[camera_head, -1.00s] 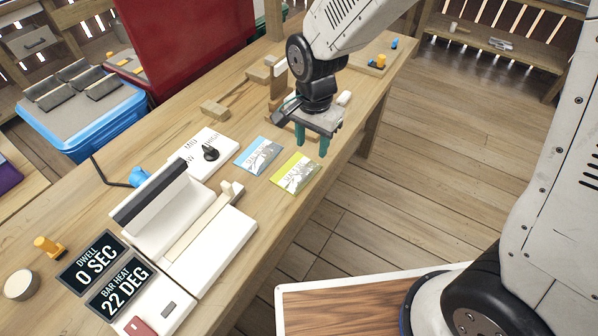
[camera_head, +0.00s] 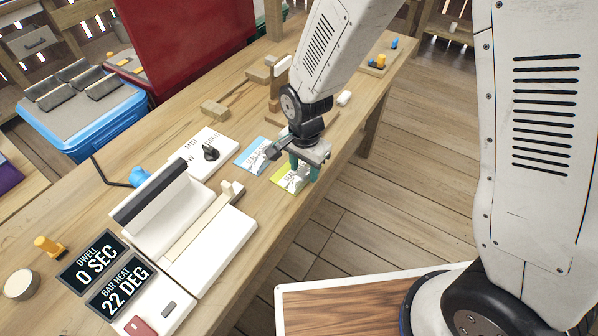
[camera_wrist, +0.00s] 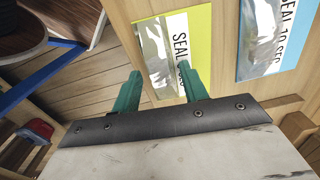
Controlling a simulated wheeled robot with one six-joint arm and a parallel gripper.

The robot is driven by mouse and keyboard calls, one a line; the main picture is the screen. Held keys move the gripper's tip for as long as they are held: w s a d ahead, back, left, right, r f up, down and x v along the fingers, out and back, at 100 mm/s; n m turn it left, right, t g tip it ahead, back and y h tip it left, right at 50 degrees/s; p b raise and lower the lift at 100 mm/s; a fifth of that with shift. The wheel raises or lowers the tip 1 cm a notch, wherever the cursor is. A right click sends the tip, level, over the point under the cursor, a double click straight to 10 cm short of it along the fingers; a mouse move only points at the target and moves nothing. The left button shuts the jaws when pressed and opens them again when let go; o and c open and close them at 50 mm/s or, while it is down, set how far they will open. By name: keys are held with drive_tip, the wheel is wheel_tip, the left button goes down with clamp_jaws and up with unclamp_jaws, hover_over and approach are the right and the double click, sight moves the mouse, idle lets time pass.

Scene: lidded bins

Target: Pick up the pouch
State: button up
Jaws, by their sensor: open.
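A silvery pouch lies on a yellow-green printed card (camera_head: 280,179) on the workbench; in the wrist view the pouch (camera_wrist: 155,52) and card (camera_wrist: 203,28) show just beyond my fingers. A second silvery pouch (camera_wrist: 262,30) lies on a blue card (camera_wrist: 290,35), which also shows in the head view (camera_head: 248,154). The task does not say which pouch. My gripper (camera_head: 304,170) is above the yellow-green card, its green fingers pointing down. The fingers (camera_wrist: 162,90) are apart with nothing between them. My gripper partly hides both cards in the head view.
A white sealing machine (camera_head: 225,240) with a raised lid stands front left of the cards. Dwell and bar heat displays (camera_head: 92,262) sit beside it. A white panel with a black knob (camera_head: 210,153) and wooden blocks (camera_head: 215,109) are nearby. The bench edge drops to the floor at right.

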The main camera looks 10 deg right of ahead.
clamp_jaws()
